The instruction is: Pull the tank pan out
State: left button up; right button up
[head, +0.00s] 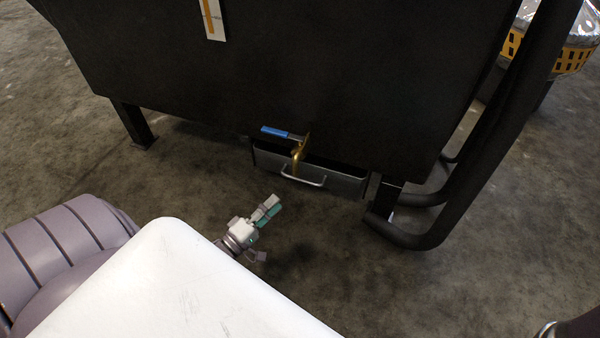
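The tank pan (340,183) is a grey metal drawer-like pan under the large black tank (300,70). Its front carries a silver bar handle (303,182). The pan sits beneath the tank, with a dark gap above its front wall. My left gripper (269,208) is in front of the pan, lower left of the handle and apart from it. It points up and right toward the pan. Its grey and teal fingers lie close together in this view, so the opening is unclear. My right gripper is not in view.
A brass valve (299,152) with a blue lever (276,132) hangs just above the pan handle. A black tank leg (131,124) stands at left. Thick black tubing (455,205) bends near the floor at right. The concrete floor before the pan is clear.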

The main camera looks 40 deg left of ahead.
aim_at(300, 180)
pick_arm(q)
jog(key=b+x, duration=0.4)
jog(key=x, duration=0.7)
jog(key=shift+f, duration=0.1)
grip_shut()
jog(key=shift+d, duration=0.1)
